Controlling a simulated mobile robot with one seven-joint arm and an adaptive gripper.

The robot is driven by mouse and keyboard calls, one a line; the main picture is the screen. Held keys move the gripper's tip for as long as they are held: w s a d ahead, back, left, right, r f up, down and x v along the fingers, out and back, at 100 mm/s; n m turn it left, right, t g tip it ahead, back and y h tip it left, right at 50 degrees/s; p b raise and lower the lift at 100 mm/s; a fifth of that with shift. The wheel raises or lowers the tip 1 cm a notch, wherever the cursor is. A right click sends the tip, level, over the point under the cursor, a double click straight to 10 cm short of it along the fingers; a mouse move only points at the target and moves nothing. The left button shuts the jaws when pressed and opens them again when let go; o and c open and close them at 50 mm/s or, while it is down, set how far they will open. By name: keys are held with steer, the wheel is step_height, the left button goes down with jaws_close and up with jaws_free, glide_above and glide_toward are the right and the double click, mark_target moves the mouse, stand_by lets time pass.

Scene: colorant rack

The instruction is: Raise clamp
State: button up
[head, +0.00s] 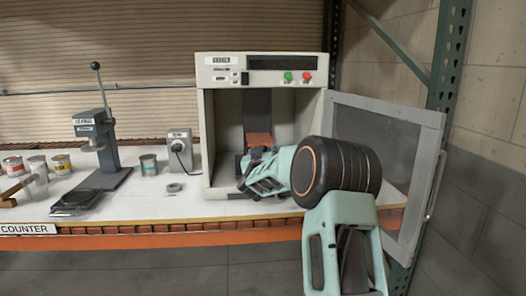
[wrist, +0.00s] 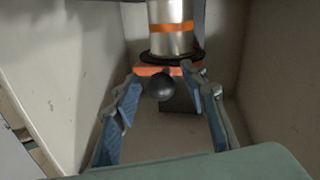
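The clamp shows in the head view as an orange plate (head: 259,139) on a dark upright column (head: 257,104) inside the open shaker cabinet (head: 209,130). In the wrist view, the orange plate (wrist: 144,71) has a round black knob (wrist: 160,88) in front of it. A metal cylinder with an orange band (wrist: 172,27) and a black disc (wrist: 160,58) shows behind and above the plate. My gripper (wrist: 161,80) is inside the cabinet with fingers spread on both sides of the knob. Gaps show between the knob and both fingers. My gripper and arm hide the cabinet's lower right in the head view.
The cabinet door (head: 416,125) stands open to the right, close to my arm. Cabinet walls (wrist: 60,60) are near on both sides. Left on the counter are a lever press (head: 103,130), a grey box (head: 180,150) and several paint cans (head: 61,164).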

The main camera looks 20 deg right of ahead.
steer(key=shift+w, duration=0.1)
steer(key=shift+c, duration=0.3)
jaws_close()
step_height(320, 180, up, 9)
steer(key=p, duration=0.4)
steer(key=shift+f+p, duration=0.2)
steer(key=shift+p, duration=0.15)
steer(key=shift+o, duration=0.3)
jaws_free()
steer(key=shift+f, duration=0.4)
